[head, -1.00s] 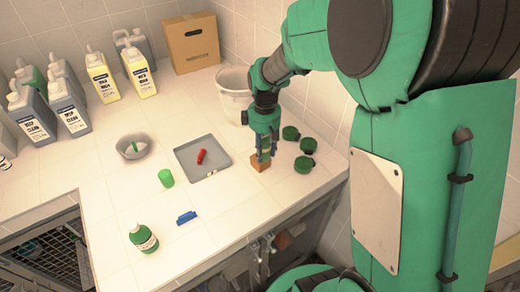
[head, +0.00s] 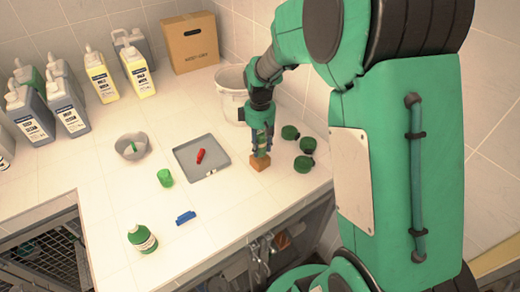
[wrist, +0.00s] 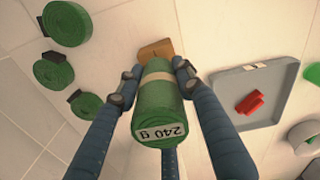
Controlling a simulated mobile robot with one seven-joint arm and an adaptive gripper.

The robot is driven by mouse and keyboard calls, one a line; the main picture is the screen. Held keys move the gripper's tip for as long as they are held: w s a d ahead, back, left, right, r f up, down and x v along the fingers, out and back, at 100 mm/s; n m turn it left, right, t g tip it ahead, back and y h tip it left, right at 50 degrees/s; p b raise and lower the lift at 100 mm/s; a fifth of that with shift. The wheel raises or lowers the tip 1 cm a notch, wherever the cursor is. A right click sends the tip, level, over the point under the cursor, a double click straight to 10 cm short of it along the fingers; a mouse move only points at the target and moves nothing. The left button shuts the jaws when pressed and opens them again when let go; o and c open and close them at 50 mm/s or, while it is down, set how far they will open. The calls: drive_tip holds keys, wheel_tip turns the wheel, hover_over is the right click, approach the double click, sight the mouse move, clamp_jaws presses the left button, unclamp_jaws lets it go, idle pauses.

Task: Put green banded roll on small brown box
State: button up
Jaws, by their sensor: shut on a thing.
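The green banded roll (wrist: 160,102) is upright between my fingers in the wrist view, with a pale band and a label reading "240 g" on its near end. My gripper (head: 262,148) is shut on it. The small brown box (head: 260,163) stands on the counter directly below my gripper in the head view. It also shows in the wrist view, partly hidden behind the roll's far end (wrist: 155,49). I cannot tell whether the roll touches the box. In the head view my fingers hide much of the roll.
Three dark green rolls (head: 307,145) stand close to the right of the box. A grey tray (head: 185,159) with a red item (head: 200,156) lies to the left. A white bucket (head: 231,88) stands behind.

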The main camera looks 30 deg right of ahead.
sight(260, 132)
drive_tip(key=shift+f, duration=0.85)
drive_tip(key=shift+f, duration=0.1)
drive_tip(key=o, duration=1.3)
drive_tip(key=shift+o, duration=0.2)
wheel_tip(260, 132, up, 11)
drive_tip(key=shift+r+p, duration=0.1)
drive_tip(key=shift+p, duration=0.45)
drive_tip(key=shift+r, duration=0.7)
drive_tip(key=shift+s+a+r, duration=0.1)
drive_tip(key=shift+r, duration=0.05)
